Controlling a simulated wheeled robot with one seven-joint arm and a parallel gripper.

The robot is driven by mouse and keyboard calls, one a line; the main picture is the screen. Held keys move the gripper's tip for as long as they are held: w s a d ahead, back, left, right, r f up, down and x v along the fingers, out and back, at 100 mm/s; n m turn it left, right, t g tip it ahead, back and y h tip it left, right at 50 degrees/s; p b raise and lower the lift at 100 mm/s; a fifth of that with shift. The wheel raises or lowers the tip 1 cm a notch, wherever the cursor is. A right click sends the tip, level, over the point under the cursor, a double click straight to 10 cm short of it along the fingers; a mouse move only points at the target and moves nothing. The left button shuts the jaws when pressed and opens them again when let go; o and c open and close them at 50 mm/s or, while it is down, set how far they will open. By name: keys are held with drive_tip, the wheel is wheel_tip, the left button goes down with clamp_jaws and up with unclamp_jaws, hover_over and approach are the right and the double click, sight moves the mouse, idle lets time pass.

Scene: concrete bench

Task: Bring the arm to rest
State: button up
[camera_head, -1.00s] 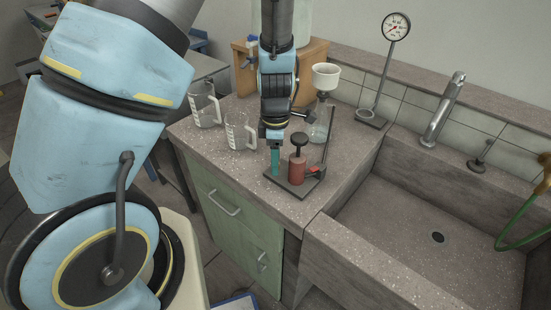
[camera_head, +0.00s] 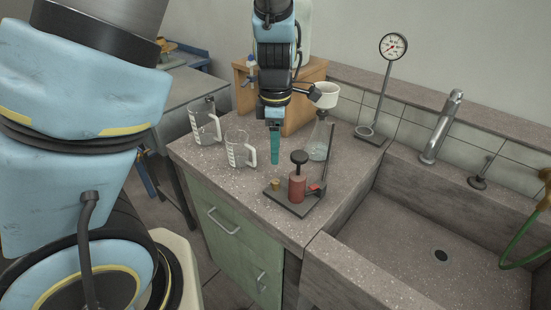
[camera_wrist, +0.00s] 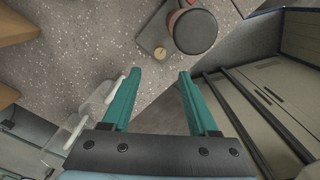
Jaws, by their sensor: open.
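My gripper (camera_head: 275,150) hangs above the bench, pointing down, between the beakers and a dark stand. In the wrist view its teal fingers (camera_wrist: 158,95) are apart with nothing between them. The stand's dark base plate (camera_head: 291,203) lies below it on the bench and carries a red cylinder with a black knob (camera_head: 298,185) and a small brass piece (camera_head: 276,185). The black knob (camera_wrist: 195,30) also shows in the wrist view, ahead of the fingertips and apart from them.
Two glass beakers, one at the left (camera_head: 205,125) and one nearer (camera_head: 240,150), stand on the bench. A flask (camera_head: 320,140) with a white funnel (camera_head: 327,95) stands to the right. A wooden rack (camera_head: 310,78), a gauge (camera_head: 393,46) and a tap (camera_head: 440,128) are further back. The sink (camera_head: 400,250) lies right.

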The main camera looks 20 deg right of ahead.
drive_tip(key=shift+r, duration=0.25)
drive_tip(key=a+r+m, duration=0.3)
drive_tip(key=a+m, duration=0.4)
drive_tip(key=a, duration=0.6)
drive_tip(key=w+a+r+m+t, duration=0.1)
drive_tip(key=a+r+m, duration=0.2)
drive_tip(key=a+m, duration=0.4)
drive_tip(key=a, duration=0.6)
drive_tip(key=shift+a+r+t, duration=0.15)
drive_tip(key=shift+r+t, duration=0.1)
drive_tip(key=shift+t, duration=0.05)
drive_tip(key=shift+w, duration=0.1)
